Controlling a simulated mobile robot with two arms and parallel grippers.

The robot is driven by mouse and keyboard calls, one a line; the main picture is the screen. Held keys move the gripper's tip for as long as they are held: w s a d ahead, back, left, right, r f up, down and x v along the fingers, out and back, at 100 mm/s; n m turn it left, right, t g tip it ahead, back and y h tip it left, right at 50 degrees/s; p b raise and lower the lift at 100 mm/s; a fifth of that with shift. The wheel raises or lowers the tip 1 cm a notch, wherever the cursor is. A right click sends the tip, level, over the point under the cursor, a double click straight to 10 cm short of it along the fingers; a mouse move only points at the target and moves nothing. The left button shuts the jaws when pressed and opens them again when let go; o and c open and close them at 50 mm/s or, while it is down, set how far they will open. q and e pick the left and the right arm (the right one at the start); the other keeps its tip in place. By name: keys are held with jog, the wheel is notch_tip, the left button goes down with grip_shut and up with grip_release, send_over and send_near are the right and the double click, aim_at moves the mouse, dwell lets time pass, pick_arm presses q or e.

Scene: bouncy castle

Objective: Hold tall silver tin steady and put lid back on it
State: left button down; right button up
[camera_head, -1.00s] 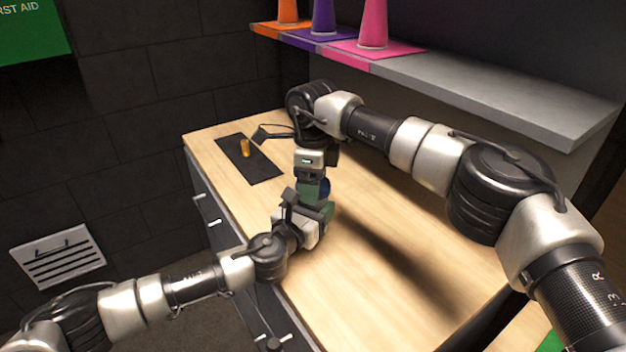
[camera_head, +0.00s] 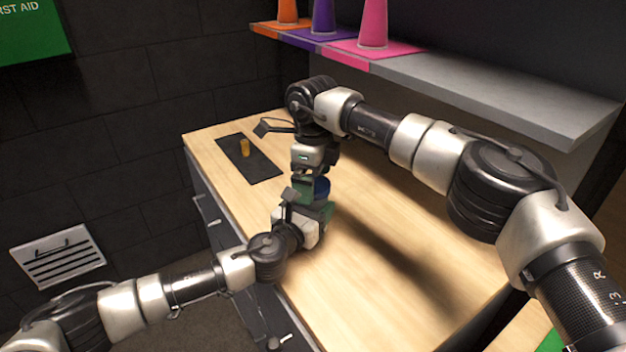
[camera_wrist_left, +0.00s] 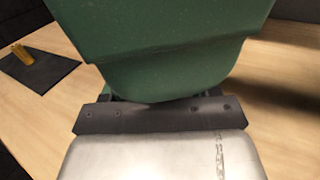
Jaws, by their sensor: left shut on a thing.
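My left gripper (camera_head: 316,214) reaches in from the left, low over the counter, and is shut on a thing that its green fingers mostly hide. I take it for the tall silver tin, but no silver side shows clearly. In the left wrist view, a broad green finger (camera_wrist_left: 160,50) blocks the sight of what is held. My right gripper (camera_head: 304,184) points down just above the left one; its jaws are too small and covered to read. A small dark blue round part (camera_head: 321,187) shows beside its fingertips; I cannot tell whether it is the lid.
A wooden counter (camera_head: 400,260) lies under both arms, clear at the front right. A dark mat (camera_head: 262,168) with a small golden cylinder (camera_head: 244,148) on it lies at the back left. A grey shelf (camera_head: 500,90) with coloured cones overhangs the back.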

notch_tip(320, 180, up, 11)
jog(key=shift+r, duration=0.2)
pick_arm(q)
jog(key=shift+c, duration=0.9)
grip_release()
jog(key=v, duration=1)
jog(key=shift+s+a, duration=0.25)
jog(key=shift+s, duration=0.05)
pick_arm(e)
jog(key=shift+r, duration=0.1)
